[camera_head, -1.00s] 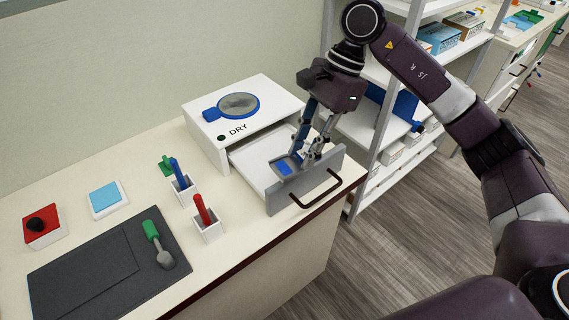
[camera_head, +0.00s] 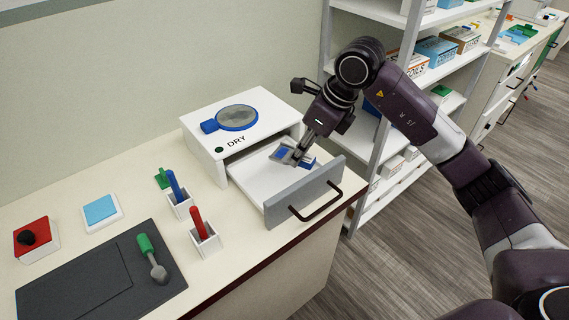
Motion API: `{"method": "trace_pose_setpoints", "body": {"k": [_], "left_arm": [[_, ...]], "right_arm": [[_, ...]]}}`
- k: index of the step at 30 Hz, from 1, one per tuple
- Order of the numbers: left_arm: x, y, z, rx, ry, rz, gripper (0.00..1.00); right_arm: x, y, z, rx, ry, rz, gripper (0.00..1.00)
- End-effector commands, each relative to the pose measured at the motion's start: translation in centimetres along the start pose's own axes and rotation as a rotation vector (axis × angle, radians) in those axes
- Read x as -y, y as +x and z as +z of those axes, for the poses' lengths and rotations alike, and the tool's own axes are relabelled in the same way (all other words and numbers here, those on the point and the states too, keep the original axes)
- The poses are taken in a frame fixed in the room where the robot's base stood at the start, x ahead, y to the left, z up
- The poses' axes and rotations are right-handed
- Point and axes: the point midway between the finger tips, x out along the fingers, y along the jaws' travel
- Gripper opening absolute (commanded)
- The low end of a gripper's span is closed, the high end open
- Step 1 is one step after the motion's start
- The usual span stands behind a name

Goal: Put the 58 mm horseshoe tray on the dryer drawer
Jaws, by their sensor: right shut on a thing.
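The white dryer (camera_head: 201,148), marked DRY, stands on the counter with its drawer (camera_head: 248,176) pulled out. The drawer has a white floor and a grey front with a dark handle. My right gripper (camera_head: 297,157) is over the drawer, shut on a small grey tray (camera_head: 283,158) with a blue patch, which I take for the horseshoe tray. The tray looks tilted, and my fingers hide part of it. I cannot tell whether it touches the drawer floor. My left gripper is not in view.
A blue-rimmed grey disc with a tab (camera_head: 237,116) lies on the dryer. Left are white holders with a blue-handled (camera_head: 174,186) and a red-handled tool (camera_head: 198,222), and a dark mat (camera_head: 75,292) with a green-handled spoon (camera_head: 151,258). A shelf rack (camera_head: 373,140) stands right.

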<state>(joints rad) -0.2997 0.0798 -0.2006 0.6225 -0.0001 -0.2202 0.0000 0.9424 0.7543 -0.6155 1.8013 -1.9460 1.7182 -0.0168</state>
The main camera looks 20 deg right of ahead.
Motion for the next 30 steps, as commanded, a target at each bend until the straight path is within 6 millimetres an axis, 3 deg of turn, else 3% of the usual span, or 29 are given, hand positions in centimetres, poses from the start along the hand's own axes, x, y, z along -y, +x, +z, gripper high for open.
{"method": "trace_pose_setpoints", "body": {"k": [3, 7, 11, 18, 22, 30], "left_arm": [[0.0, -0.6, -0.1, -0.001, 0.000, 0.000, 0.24], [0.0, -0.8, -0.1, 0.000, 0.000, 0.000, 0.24], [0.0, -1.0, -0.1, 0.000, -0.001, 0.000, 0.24], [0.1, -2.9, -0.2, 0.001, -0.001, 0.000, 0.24], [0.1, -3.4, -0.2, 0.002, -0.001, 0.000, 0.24], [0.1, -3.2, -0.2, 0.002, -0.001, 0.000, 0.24]], "right_arm": [[-0.1, 2.5, -1.1, -0.003, 0.000, 0.003, 0.00], [0.0, 4.2, -1.7, 0.001, 0.000, 0.002, 0.00], [-0.1, 4.9, -1.7, 0.002, -0.002, 0.001, 0.00], [-0.2, 6.0, 2.0, 0.004, -0.002, 0.004, 0.00], [-0.1, 7.2, 1.4, 0.000, -0.001, 0.002, 0.00], [0.0, 7.5, 1.3, 0.002, -0.002, 0.000, 0.00]]}}
